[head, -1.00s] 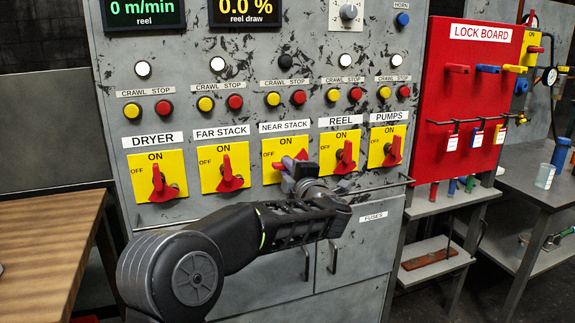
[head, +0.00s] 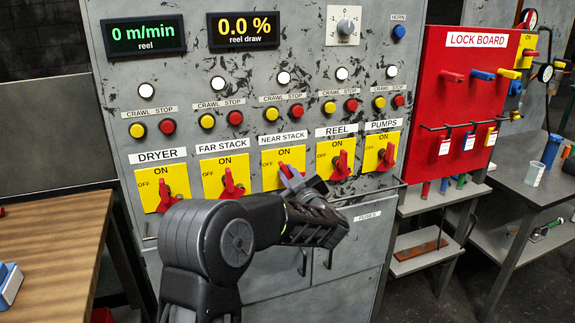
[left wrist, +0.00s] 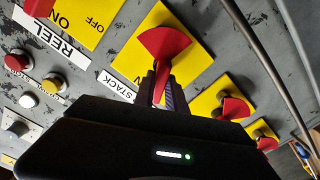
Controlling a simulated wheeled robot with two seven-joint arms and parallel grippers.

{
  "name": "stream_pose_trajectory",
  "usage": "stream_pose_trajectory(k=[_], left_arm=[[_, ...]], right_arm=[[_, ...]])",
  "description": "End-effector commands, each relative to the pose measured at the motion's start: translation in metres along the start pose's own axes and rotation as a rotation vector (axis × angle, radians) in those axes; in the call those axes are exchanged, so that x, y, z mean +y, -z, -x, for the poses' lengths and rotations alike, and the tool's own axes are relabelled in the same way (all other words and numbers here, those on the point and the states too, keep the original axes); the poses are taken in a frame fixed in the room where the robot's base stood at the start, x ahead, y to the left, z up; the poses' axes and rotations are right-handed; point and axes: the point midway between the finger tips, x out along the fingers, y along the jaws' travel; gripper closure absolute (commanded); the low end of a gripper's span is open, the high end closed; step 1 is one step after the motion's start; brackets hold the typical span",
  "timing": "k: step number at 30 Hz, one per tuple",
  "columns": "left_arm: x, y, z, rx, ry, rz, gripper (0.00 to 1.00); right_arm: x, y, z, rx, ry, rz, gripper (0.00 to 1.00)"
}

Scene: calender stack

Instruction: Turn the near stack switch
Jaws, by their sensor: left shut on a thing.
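The near stack switch is a red handle (head: 285,170) on a yellow plate (head: 271,183) below the NEAR STACK label. Its visible part points up toward ON; my gripper hides the rest. In the left wrist view the red handle (left wrist: 165,44) lies between my fingers. My left gripper (head: 294,178) is shut on that handle; it also shows in the left wrist view (left wrist: 162,84). The lamp (head: 284,78) above NEAR STACK is white. My right gripper is in neither view.
The far stack switch (head: 230,183) and the reel switch (head: 341,162) stand close on either side. A handrail runs below the switches. A wooden table (head: 45,235) is at left, the red lock board (head: 462,85) at right.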

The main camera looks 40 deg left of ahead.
Motion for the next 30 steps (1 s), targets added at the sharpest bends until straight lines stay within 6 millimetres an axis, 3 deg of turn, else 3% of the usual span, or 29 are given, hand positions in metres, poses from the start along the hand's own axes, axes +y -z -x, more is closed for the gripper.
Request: stream_pose_trajectory(k=[3,12,20,30], left_arm=[[0.005,0.003,0.001,-0.003,0.0,-0.114,1.0],[0.007,0.001,0.001,-0.004,0.0,-0.365,1.0],[0.008,-0.002,0.001,-0.004,0.0,-0.491,1.0],[0.007,-0.004,0.0,-0.004,0.001,-0.527,1.0]], right_arm=[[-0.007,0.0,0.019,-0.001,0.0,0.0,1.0],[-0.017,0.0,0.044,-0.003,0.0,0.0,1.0],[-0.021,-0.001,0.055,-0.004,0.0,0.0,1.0],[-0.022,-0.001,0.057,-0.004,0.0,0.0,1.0]])
